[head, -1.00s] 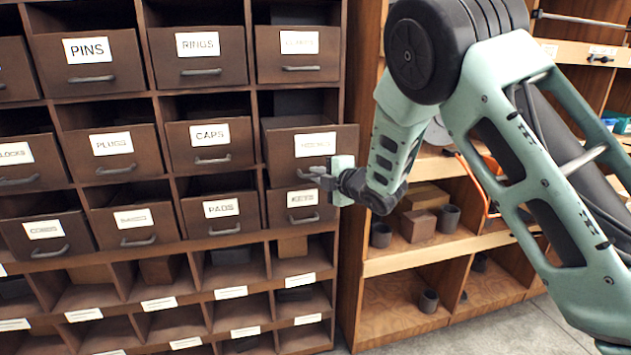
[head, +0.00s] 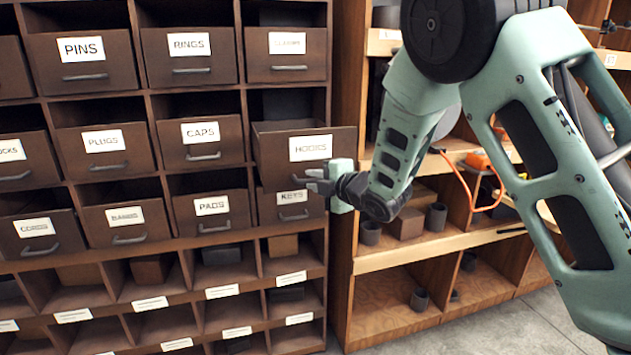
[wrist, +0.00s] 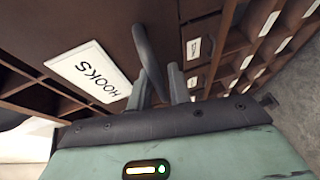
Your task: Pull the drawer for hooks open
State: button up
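The hooks drawer (head: 285,150) is a brown drawer with a white HOOKS label, in the right column of the cabinet. It stands out further than the drawers around it, with its open top showing. My gripper (head: 318,182) is at the lower part of its front. In the wrist view, the dark curved handle (wrist: 150,58) runs down between the fingers of my gripper (wrist: 160,88), which look closed around it. The HOOKS label (wrist: 91,70) shows to the left of the handle. The exact finger contact is partly hidden.
The keys drawer (head: 292,208) is directly below, close under my gripper. The claws drawer (head: 285,68) is above. The caps drawer (head: 201,145) is to the left. A wooden shelf unit (head: 440,250) with blocks and cups stands to the right, behind my arm. Grey floor shows at the lower right.

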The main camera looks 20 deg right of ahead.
jog(key=b+v, duration=0.4)
jog(key=v, duration=1.3)
jog(key=shift+s, duration=0.2)
jog(key=shift+d, duration=0.1)
jog(key=s+a+f+m+g+h+p, duration=0.1)
jog(key=s+a+f+m+g+h, duration=0.2)
jog(key=s+a+f+m+g, duration=0.65)
jog(key=s+a+m+g+h, duration=0.1)
jog(key=s+m+g, duration=0.1)
jog(key=s, duration=0.7)
jog(key=s+a+m+g+h, duration=0.1)
jog(key=s+a+m+g, duration=0.1)
jog(key=s, duration=0.7)
jog(key=shift+s+a+m+g+h+p, duration=0.3)
jog(key=shift+s+m+g+p, duration=0.1)
jog(key=shift+g, duration=0.15)
jog(key=shift+w+d+f, duration=0.1)
jog(key=shift+f, duration=0.05)
